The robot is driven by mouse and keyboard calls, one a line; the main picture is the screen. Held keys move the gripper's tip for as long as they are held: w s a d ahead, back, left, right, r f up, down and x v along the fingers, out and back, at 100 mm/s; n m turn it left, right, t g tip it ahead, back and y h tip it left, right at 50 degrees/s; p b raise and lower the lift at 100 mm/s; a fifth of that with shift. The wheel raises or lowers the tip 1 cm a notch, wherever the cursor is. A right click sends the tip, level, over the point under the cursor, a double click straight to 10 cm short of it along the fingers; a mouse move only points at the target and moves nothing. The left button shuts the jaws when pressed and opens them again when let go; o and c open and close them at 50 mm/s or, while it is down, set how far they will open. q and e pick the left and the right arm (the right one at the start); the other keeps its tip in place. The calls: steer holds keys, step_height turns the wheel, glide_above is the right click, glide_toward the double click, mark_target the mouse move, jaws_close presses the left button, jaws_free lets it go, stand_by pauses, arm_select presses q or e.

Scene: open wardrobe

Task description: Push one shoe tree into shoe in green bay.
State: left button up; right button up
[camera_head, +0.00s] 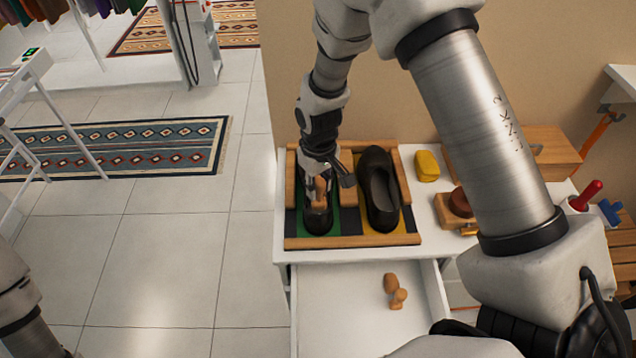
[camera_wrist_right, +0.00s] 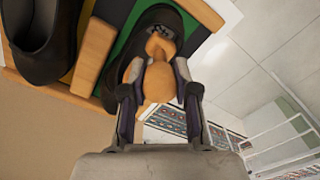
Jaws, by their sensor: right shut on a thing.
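A black shoe (camera_head: 318,222) lies in the green bay (camera_head: 336,222) of a wooden rack, toe toward the front edge. My right gripper (camera_head: 319,178) is over this shoe's heel end, shut on a wooden shoe tree (camera_head: 321,197). In the right wrist view the shoe tree (camera_wrist_right: 159,82) sits between both fingers, its front end at the opening of the shoe (camera_wrist_right: 168,20). How deep it sits is hidden. A second black shoe (camera_head: 380,195) lies in the yellow bay, empty. Another wooden shoe tree (camera_head: 396,293) lies in the open drawer. My left gripper is out of view.
The open drawer (camera_head: 340,310) juts out below the rack. Right of the rack are a yellow sponge-like block (camera_head: 427,166), a wooden box (camera_head: 550,155) and a brush-like item (camera_head: 460,203). A wall stands close behind.

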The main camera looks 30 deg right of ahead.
steer(key=shift+f, duration=0.65)
steer(key=shift+w+f+b, duration=0.2)
steer(key=shift+f+b, duration=0.4)
steer(key=shift+f, duration=0.05)
steer(key=shift+w+f+b, duration=0.2)
steer(key=shift+f+b, duration=0.35)
steer(key=shift+f, duration=0.05)
steer(key=shift+s+f+b, duration=0.2)
steer(key=shift+f+b, duration=0.55)
steer(key=shift+w+d+p, duration=0.15)
steer(key=shift+w+d, duration=0.1)
steer(key=shift+w, duration=0.3)
steer(key=shift+w+d+p, duration=0.15)
steer(key=shift+w+d, duration=0.1)
steer(key=shift+w, duration=0.3)
steer(key=shift+w+d, duration=0.35)
steer(key=shift+w, duration=0.35)
steer(key=o, duration=1.5)
steer(key=shift+o, duration=0.2)
steer(key=shift+r, duration=0.1)
